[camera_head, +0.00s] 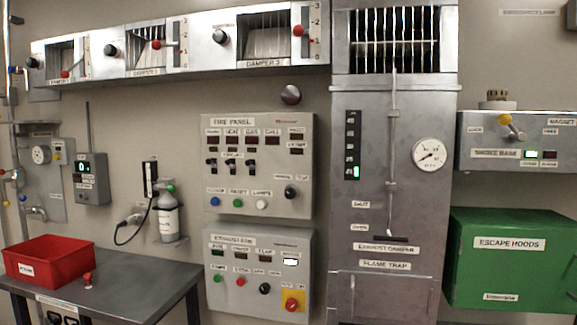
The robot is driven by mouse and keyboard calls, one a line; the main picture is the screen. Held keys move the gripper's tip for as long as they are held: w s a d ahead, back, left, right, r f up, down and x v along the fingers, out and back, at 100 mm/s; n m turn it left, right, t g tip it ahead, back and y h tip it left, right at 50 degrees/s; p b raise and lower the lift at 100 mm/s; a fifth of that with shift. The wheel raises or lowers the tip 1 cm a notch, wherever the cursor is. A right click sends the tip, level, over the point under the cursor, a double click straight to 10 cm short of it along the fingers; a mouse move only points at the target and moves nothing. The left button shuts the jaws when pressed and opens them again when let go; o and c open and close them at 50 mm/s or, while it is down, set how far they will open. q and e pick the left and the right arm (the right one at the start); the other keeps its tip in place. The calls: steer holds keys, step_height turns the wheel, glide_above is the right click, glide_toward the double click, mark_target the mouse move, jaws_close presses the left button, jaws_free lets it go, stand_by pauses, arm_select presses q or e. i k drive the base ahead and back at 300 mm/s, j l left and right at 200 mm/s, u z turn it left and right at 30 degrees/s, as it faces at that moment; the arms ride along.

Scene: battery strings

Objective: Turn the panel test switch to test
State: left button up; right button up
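The grey fire panel (219,132) hangs on the wall in the middle of the view, with a row of dark displays at its top. Several small black toggle switches (239,166) stand in the panel's middle. Blue, green and white buttons (238,203) line its lower edge. Neither of my grippers is in view.
The exhaust fan panel (220,301) hangs just below, with a red knob (291,304) on yellow. The flame trap cabinet (400,220) stands close on the right, a green escape hoods box (510,258) beyond. A table (135,290) with a red bin (48,262) is at left.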

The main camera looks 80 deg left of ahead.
mark_target(290, 193)
steer(key=u, duration=2.95)
steer(key=i, duration=0.1)
